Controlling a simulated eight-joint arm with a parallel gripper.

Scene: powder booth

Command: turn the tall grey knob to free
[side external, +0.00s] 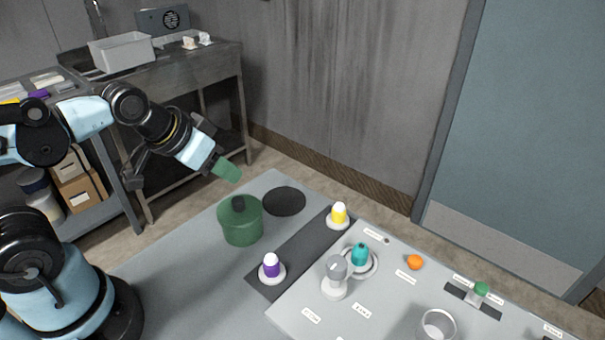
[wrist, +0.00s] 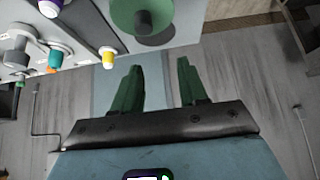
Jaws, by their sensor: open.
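The tall grey knob (side external: 337,268) stands upright on a pale round base on the light panel (side external: 290,310) in the side view, just left of a teal knob. It also shows at the left edge of the wrist view (wrist: 17,53). The lettering on the labels near it is too small to read, so I cannot tell its setting. My gripper (side external: 228,172) is well away from it, up and to the left, above the lidded green pot. In the wrist view its green fingers (wrist: 157,68) are apart with nothing between them.
A green pot (side external: 241,225) stands beside a black disc (side external: 284,201).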

